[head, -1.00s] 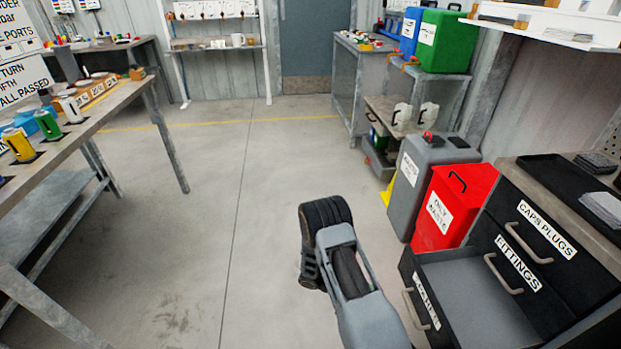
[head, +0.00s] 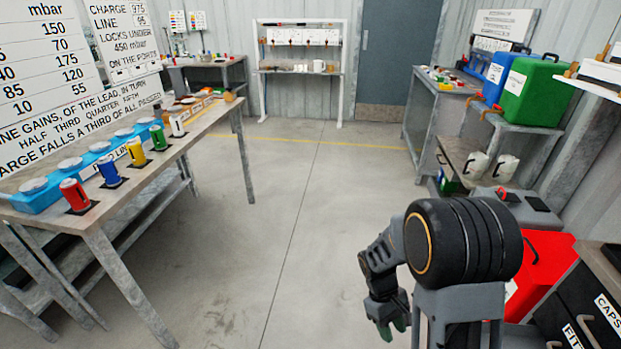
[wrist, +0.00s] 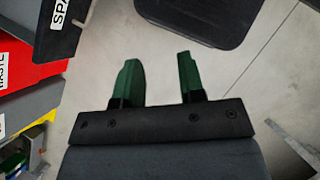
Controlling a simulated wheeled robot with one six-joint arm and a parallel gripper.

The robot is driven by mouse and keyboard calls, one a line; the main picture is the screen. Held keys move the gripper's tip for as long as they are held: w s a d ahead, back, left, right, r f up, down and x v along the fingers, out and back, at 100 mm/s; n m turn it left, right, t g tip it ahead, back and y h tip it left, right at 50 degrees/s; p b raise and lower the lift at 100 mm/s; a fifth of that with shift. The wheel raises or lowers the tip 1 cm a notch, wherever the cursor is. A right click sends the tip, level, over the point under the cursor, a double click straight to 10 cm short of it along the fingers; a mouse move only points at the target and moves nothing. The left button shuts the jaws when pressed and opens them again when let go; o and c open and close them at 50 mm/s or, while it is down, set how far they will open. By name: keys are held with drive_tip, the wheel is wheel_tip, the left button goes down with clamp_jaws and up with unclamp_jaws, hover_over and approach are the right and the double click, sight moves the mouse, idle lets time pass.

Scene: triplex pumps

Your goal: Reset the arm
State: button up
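My arm is folded up in the lower right of the head view, with its big dark joint in front of the red bin. My gripper (head: 392,322) hangs below that joint, pointing down over bare floor, and is partly hidden by my own arm links. In the wrist view my gripper (wrist: 157,85) has two green fingers set well apart with nothing between them.
A bench (head: 105,205) with coloured cylinders stands on the left. A red bin (head: 540,262), drawers (head: 585,310) and a workbench (head: 432,115) line the right. A rack (head: 300,72) stands at the back. The middle floor is clear.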

drive_tip(key=s+a+r+m+t+y+p, duration=0.1)
drive_tip(key=r+m+t+p, duration=0.2)
drive_tip(key=r, duration=1.4)
drive_tip(key=s+a+r+m+t+y+p, duration=0.1)
drive_tip(key=r+t+p, duration=0.5)
drive_tip(key=r, duration=1.1)
drive_tip(key=a+m+y+p, duration=0.1)
drive_tip(key=m+p, duration=0.1)
drive_tip(key=p, duration=0.2)
drive_tip(key=shift+a+p, duration=0.3)
drive_tip(key=shift+s, duration=0.15)
